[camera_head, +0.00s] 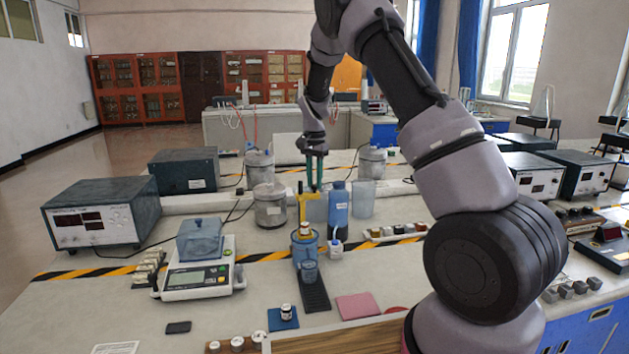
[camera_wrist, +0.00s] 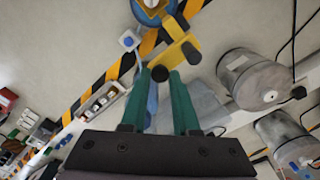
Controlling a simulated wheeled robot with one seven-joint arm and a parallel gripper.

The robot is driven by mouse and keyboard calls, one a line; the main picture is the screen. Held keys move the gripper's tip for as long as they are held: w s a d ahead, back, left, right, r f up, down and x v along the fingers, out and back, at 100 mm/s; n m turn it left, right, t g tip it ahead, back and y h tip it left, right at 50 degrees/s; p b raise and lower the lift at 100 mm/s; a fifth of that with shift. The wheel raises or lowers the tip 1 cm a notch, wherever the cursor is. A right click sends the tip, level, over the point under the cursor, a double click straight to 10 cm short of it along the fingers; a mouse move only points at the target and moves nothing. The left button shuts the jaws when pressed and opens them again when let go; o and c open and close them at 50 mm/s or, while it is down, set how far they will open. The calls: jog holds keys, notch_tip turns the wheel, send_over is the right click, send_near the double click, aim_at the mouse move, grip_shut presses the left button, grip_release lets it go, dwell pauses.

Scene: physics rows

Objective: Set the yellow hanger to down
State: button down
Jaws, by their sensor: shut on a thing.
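The yellow hanger (camera_head: 309,214) stands behind the blue cup near the middle of the bench, with an upright yellow part at its left. In the wrist view the yellow hanger (camera_wrist: 178,52) is a yellow block and bar with dark round ends. My gripper (camera_head: 314,186) reaches down from above with its green fingers at the hanger. In the wrist view my gripper (camera_wrist: 160,73) has one fingertip on each side of a dark knob of the hanger and is shut on it. The exact contact is small and partly hidden.
A blue bottle (camera_head: 338,208) stands close at the right of the hanger, and a blue cup (camera_head: 304,248) in front. Metal canisters (camera_head: 270,206) stand at the left. A clear beaker (camera_head: 363,198) is further right. A scale (camera_head: 197,277) is at the front left.

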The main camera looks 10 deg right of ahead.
aim_at(315, 198)
notch_tip(315, 198, down, 9)
jog(key=shift+s+f, duration=0.15)
jog(key=c, duration=0.7)
grip_release()
jog(key=shift+f, duration=0.1)
jog(key=shift+o, duration=0.2)
notch_tip(315, 198, up, 11)
